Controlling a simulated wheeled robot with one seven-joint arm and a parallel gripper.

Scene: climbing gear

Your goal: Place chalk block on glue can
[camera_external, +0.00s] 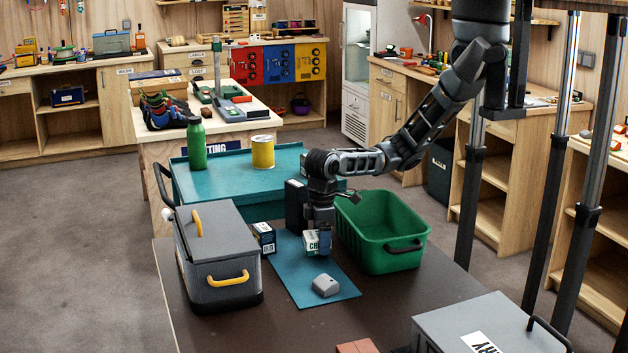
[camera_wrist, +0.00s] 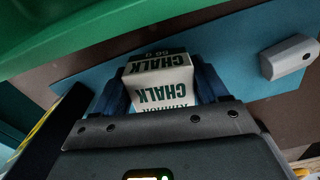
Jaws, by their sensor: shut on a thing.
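The chalk block (camera_external: 311,242) is a small white box with dark green lettering. My gripper (camera_external: 319,246) is shut on it and points down over the blue mat (camera_external: 300,289). In the wrist view the chalk block (camera_wrist: 160,80) sits between the two dark blue fingers of my gripper (camera_wrist: 162,88), with the word CHALK on its faces. Whether it touches the mat I cannot tell. A yellow can with a pale lid (camera_external: 263,152), which looks like the glue can, stands upright on the teal surface (camera_external: 224,187) behind, well away from my gripper. Its label cannot be read.
A green bottle (camera_external: 196,144) stands left of the yellow can. A green bin (camera_external: 394,258) is right of my gripper. A grey cooler (camera_external: 219,259) and a small dark box (camera_external: 264,238) are left. A grey block (camera_external: 326,286) lies on the mat in front.

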